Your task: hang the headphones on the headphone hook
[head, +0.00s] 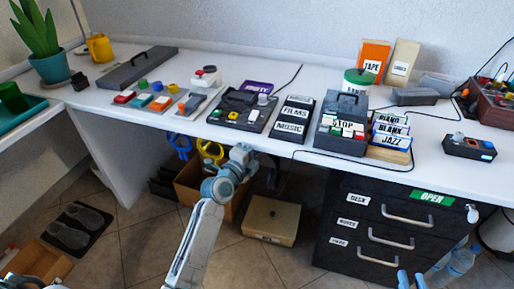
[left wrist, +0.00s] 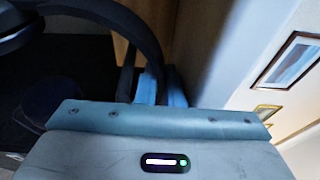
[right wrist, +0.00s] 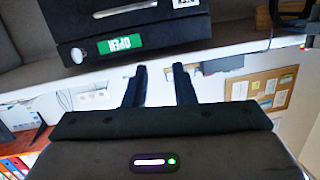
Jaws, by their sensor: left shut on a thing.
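Dark headphones show large in the left wrist view, with a curved band (left wrist: 130,25) and what looks like a round cup (left wrist: 52,100) in shadow. My left gripper (left wrist: 148,82) is shut on the band. In the head view my left arm reaches in front of the desk edge, and its gripper is mostly hidden behind the wrist near the underside. A dark curved shape there may be the headphones. My right gripper (head: 411,277) shows only its fingertips at the bottom edge, spread and empty; its fingers (right wrist: 160,85) point at the drawer unit. I cannot make out the hook.
The white desk (head: 325,165) carries labelled boxes, trays and a dark device (head: 468,147). A black drawer unit (head: 375,225) with an OPEN label stands below at right. Under the desk are a carton (head: 190,190) with blue and yellow loops and a beige box (head: 270,221).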

